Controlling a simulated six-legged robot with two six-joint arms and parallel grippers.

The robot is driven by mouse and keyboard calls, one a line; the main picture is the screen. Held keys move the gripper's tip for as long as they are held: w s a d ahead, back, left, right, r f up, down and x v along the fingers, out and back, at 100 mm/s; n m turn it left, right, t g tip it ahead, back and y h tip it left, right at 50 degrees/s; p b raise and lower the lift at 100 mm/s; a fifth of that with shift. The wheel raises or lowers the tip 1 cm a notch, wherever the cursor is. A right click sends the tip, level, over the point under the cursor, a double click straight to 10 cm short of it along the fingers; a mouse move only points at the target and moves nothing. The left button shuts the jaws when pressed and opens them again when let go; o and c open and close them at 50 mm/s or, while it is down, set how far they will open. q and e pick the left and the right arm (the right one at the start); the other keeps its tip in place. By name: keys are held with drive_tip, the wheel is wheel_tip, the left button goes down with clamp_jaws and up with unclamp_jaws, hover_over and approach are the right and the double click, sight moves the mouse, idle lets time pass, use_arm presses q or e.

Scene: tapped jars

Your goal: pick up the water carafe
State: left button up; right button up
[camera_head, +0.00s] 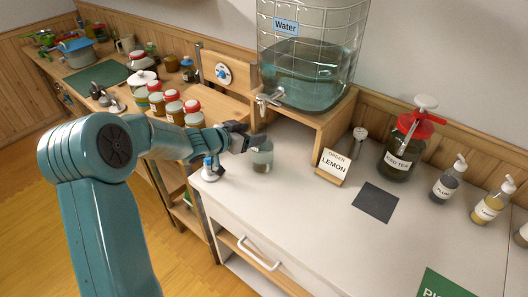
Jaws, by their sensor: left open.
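A small clear glass vessel, which looks like the water carafe (262,159), stands upright on the white counter in front of the wooden stand. My left gripper (250,139) is dark and reaches in from the left at the height of its upper part. Its jaws are open. The fingers hide part of the vessel's top left side, and I cannot tell whether they touch it. My right gripper is not in view.
The large water dispenser (309,70) with its metal tap (266,99) rises behind the vessel. A small blue-and-white item (209,169) stands near the counter's left corner.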

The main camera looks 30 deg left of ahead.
sight(266, 127)
use_arm(q)
drive_tip(key=shift+x, duration=0.85)
drive_tip(key=shift+w+d, duration=0.2)
drive_tip(key=shift+w, duration=0.1)
drive_tip(key=shift+a, duration=0.1)
drive_tip(key=shift+w+f+p, duration=0.1)
drive_tip(key=shift+w+p, duration=0.2)
drive_tip(key=shift+w, duration=0.1)
drive_tip(key=x, duration=0.1)
drive_tip(key=p+x, duration=0.1)
drive_tip(key=x, duration=0.2)
drive_tip(key=shift+w+a, duration=0.15)
drive_tip(key=shift+w, duration=0.1)
drive_tip(key=shift+w+a, duration=0.1)
drive_tip(key=shift+w, duration=0.1)
drive_tip(key=shift+c, duration=0.3)
